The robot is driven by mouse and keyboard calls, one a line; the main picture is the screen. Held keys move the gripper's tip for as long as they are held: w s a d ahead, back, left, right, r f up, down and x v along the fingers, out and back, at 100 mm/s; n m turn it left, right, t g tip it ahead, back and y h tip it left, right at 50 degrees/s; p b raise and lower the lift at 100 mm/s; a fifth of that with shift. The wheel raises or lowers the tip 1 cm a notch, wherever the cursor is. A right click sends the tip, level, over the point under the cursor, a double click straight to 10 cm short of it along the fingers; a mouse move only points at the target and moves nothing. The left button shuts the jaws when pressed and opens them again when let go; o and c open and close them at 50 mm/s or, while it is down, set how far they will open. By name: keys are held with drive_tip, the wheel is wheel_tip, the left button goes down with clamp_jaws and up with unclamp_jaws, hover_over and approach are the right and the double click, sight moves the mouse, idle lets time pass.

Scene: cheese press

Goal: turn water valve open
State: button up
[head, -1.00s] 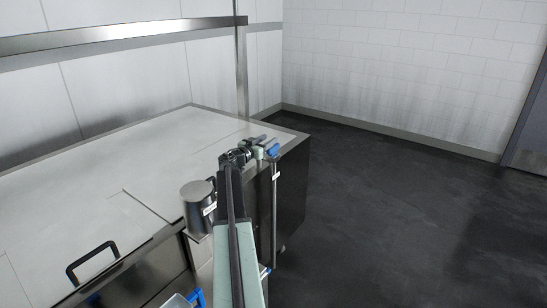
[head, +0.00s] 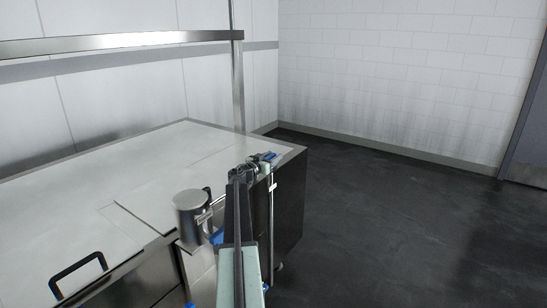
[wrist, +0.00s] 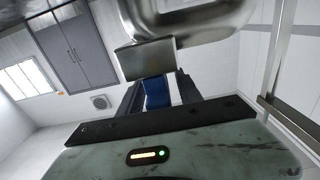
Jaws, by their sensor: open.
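The water valve's blue handle (head: 268,156) shows at the right corner of the steel counter, by the tip of my arm. In the wrist view the blue handle (wrist: 157,92) sits between the two fingers, below a square metal block and a bent steel pipe (wrist: 195,18). My gripper (wrist: 160,95) is open, with a finger on each side of the blue part. I cannot tell whether the fingers touch it. In the head view my gripper (head: 262,168) is small and partly merges with the valve.
A steel jug (head: 188,213) stands left of my arm near the counter edge. A black handle (head: 78,275) is at the lower left. A steel post (head: 238,90) rises behind the counter (head: 130,160). The dark floor (head: 400,220) to the right is clear.

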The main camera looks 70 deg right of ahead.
drive_tip(key=shift+s+d, duration=0.15)
drive_tip(key=shift+d, duration=0.25)
clamp_jaws()
drive_tip(key=shift+d+r, duration=0.1)
